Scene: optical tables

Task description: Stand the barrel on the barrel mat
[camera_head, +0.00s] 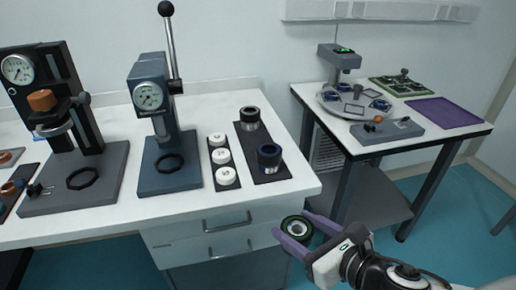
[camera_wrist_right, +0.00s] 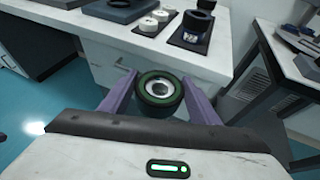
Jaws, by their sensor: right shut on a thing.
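My right gripper (camera_head: 293,225) is shut on a black barrel (camera_head: 297,229) with a green ring around its open top. It holds the barrel upright or nearly so, in the air in front of the table's front right corner. The wrist view shows the barrel (camera_wrist_right: 159,90) between the two purple fingers. The dark barrel mat (camera_head: 246,151) lies on the table's right side, beyond the gripper. Two other barrels stand on it: one with a pale band (camera_head: 250,118) at the back, one with a blue band (camera_head: 269,157) near the front. My left gripper is out of view.
A narrow dark mat with white numbered discs (camera_head: 222,155) lies left of the barrel mat. A lever press with a gauge (camera_head: 165,172) and a second gauge stand (camera_head: 75,187) stand farther left. Drawers (camera_head: 222,245) are below the tabletop. A second table (camera_head: 440,135) with equipment stands right, across a gap.

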